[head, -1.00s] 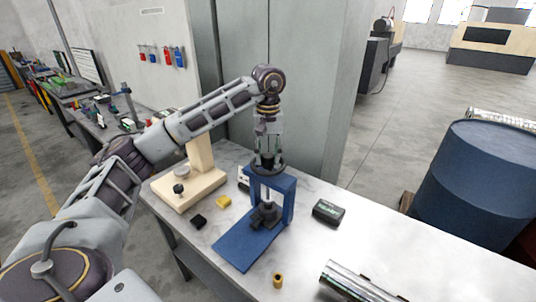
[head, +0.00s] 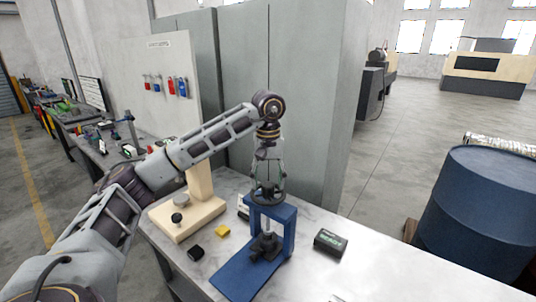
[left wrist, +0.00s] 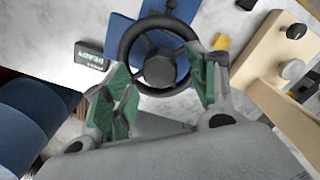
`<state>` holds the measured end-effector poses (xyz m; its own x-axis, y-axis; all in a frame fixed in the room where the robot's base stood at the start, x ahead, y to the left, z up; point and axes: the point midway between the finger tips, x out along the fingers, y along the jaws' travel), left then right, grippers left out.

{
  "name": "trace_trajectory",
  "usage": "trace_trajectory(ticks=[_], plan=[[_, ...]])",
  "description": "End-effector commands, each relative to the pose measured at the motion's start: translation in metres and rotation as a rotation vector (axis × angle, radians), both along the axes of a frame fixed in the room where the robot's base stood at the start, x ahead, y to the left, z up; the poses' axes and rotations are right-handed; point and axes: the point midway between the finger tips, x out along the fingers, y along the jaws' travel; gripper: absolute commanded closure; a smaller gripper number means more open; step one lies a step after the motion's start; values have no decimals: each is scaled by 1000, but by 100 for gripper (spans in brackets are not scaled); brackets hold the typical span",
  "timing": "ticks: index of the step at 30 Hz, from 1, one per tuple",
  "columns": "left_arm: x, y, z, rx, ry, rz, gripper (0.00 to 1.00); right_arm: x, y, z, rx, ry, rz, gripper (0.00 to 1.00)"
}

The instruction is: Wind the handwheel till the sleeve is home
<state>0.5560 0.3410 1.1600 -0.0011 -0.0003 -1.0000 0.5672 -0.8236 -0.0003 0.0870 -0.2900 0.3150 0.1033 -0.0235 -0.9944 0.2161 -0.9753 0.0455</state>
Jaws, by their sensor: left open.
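A blue press frame (head: 287,232) stands on the table, with a dark handwheel (head: 268,196) on top. Under its crossbar a dark spindle runs down to a dark part (head: 266,244) low in the frame; I cannot tell where the sleeve sits on it. My left gripper (head: 267,182) points down just over the handwheel, fingers apart. In the left wrist view the open green-padded fingers (left wrist: 160,88) lie either side of the near part of the handwheel (left wrist: 125,45), with the hub between and beyond them. I cannot tell whether they touch it. My right gripper is out of view.
A beige stand (head: 201,183) with a grey knob is left of the press. A black block (head: 195,252) and a yellow block (head: 222,231) lie before it. A dark box (head: 330,242) sits right of the press. A blue barrel (head: 480,215) stands beyond the table.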

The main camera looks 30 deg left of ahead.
Motion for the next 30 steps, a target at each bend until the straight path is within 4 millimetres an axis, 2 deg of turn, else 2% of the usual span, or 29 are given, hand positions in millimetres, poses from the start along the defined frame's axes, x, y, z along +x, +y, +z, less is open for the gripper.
trace_trajectory(ticks=[3, 30], plan=[[0, 0, 12, -1, -3, 0, 42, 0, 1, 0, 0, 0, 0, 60], [0, 1, 59, 1, -4, 1, 42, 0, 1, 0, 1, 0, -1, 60]])
